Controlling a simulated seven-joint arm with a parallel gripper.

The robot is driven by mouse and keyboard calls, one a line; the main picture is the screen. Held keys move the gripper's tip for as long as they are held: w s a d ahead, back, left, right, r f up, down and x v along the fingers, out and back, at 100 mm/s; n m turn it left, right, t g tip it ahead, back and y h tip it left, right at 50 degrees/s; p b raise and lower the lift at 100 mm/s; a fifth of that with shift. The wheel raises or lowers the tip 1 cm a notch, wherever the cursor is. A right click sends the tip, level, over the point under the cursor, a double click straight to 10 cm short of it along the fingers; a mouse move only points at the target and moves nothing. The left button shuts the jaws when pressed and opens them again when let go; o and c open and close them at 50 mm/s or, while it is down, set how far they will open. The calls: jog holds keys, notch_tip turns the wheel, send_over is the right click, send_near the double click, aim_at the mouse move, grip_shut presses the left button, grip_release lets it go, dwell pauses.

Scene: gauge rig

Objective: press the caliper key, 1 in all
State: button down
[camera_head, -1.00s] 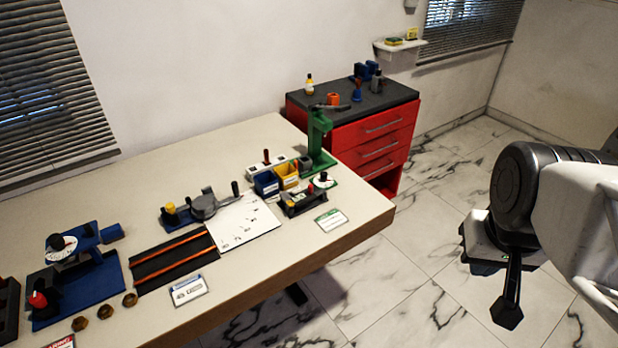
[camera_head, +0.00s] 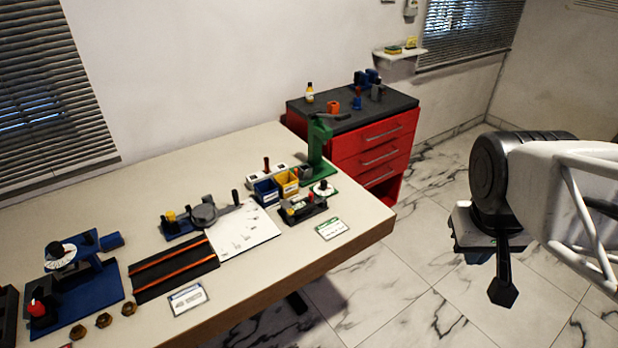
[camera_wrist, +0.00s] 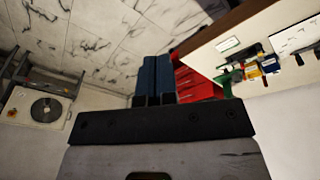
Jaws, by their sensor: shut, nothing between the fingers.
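I cannot make out a caliper key for certain. A small dark device (camera_head: 303,208) with small coloured parts on top sits near the bench's right end, behind a green-edged card (camera_head: 331,224). A card with a grey drawing (camera_head: 187,299) lies at the front edge, before a black mat with orange strips (camera_head: 173,270). My gripper (camera_head: 502,291) hangs over the floor right of the bench, well apart from everything on it. In the wrist view its two blue fingers (camera_wrist: 153,78) lie side by side, shut and empty.
The bench (camera_head: 262,297) carries a blue gauge stand (camera_head: 78,298), a grey round device (camera_head: 205,214), a white sheet (camera_head: 243,229), blue and yellow bins and a green press (camera_head: 319,150). A red drawer cabinet (camera_head: 372,146) stands behind its right end. Floor right of it is open.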

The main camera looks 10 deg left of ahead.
jog(key=w+a+f+n+h, duration=0.1)
jog(key=w+a+n, duration=0.1)
jog(key=w, duration=0.4)
jog(key=w+a+n+h, duration=0.1)
jog(key=w+a+n, duration=0.2)
jog(key=w, duration=0.3)
jog(key=n+t+h, duration=0.3)
jog(key=n+t, duration=0.2)
jog(key=n, duration=0.8)
send_over(291, 212)
notch_tip(291, 212, down, 18)
jog(key=shift+f, duration=4.3)
